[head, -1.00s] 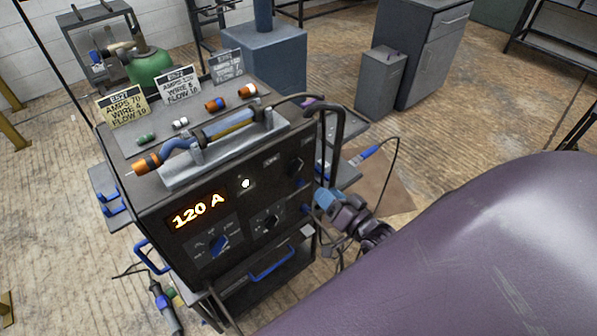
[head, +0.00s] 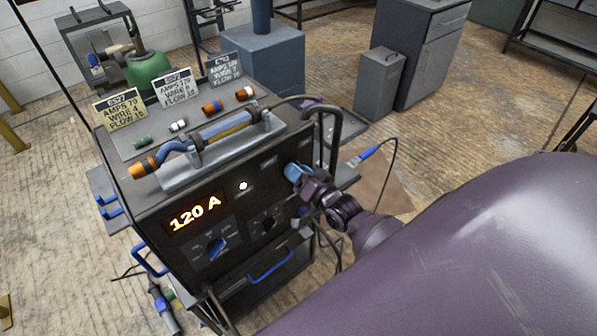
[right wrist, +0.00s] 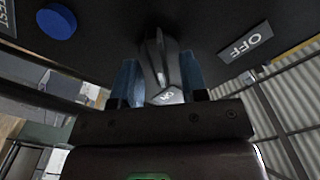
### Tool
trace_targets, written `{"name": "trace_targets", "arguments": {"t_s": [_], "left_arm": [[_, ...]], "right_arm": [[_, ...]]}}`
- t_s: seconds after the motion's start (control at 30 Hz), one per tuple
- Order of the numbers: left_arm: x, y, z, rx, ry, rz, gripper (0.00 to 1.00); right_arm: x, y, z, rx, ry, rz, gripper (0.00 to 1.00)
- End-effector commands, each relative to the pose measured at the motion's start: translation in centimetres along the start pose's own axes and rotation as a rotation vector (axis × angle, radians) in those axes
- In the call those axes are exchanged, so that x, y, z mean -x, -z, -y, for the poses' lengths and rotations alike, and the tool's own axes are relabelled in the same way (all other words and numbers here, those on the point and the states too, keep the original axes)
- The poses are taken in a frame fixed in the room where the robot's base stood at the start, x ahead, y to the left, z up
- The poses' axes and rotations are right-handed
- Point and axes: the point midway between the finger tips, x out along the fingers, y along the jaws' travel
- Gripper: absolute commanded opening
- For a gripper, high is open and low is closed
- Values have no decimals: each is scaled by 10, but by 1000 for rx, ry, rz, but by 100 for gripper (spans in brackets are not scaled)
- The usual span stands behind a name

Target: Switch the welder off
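The welder (head: 170,262) is a dark box with a lit "120 A" display (head: 195,214) on its front. My right gripper (head: 294,173) is at the upper right of that front panel. In the right wrist view, its two blue fingers stand apart on either side of a dark switch knob (right wrist: 158,62). I cannot tell whether they touch it. In the head view the gripper hides the knob. My left gripper is not in view.
A blue button (right wrist: 57,22) sits left of the knob in the wrist view. A blue-pointer dial (head: 217,249) and a second dial (head: 266,222) are lower on the panel. A grey cabinet (head: 432,50) stands behind.

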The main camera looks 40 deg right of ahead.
Motion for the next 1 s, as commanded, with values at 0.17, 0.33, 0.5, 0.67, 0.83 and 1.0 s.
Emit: {"name": "trace_targets", "arguments": {"t_s": [0.17, 0.33, 0.5, 0.67, 0.83, 1.0], "left_arm": [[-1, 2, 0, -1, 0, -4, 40], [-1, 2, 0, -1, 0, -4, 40], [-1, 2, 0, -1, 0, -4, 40], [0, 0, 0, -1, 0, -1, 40], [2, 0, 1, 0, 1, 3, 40], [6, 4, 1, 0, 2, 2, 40]], "right_arm": [[-1, 0, 0, 0, -1, 0, 40], [-1, 0, 0, 0, 0, 0, 28], [0, 0, 0, 0, 0, 0, 2], [0, 0, 0, 1, -1, 0, 0], [0, 0, 1, 23, 0, 0, 0], [-1, 1, 2, 94, -1, 0, 0]]}}
